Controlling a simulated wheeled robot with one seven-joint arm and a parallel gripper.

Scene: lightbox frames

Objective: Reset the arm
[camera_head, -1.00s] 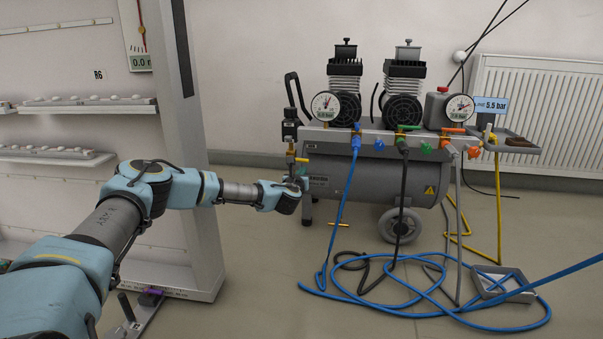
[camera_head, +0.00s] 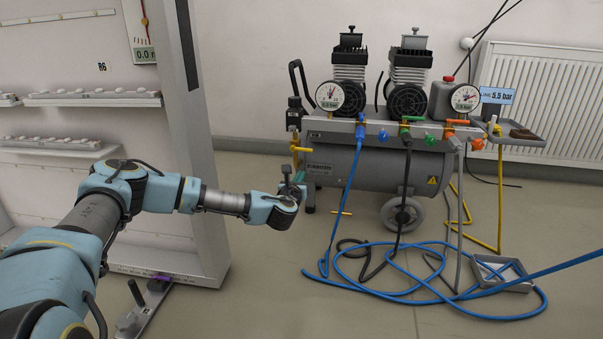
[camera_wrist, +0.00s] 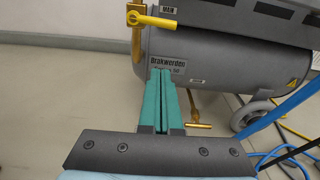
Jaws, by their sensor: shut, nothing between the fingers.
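My arm reaches from the lower left toward the left end of the grey compressor tank (camera_head: 368,170) in the head view. My gripper (camera_head: 300,175) is small there, with a bit of green finger showing in front of the tank's left end. In the wrist view my gripper (camera_wrist: 162,74) has its two green fingers side by side, shut and empty. Beyond the fingertips is the tank (camera_wrist: 225,68) with its label. A yellow-handled valve (camera_wrist: 152,20) is just above and left of the fingertips. I cannot tell the exact gap to the tank.
Hoses (camera_head: 430,298) lie coiled on the floor at right, by a grey tray (camera_head: 500,287). A brass drain with a yellow bar handle (camera_wrist: 198,125) hangs under the tank. Floor between frame and compressor looks clear.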

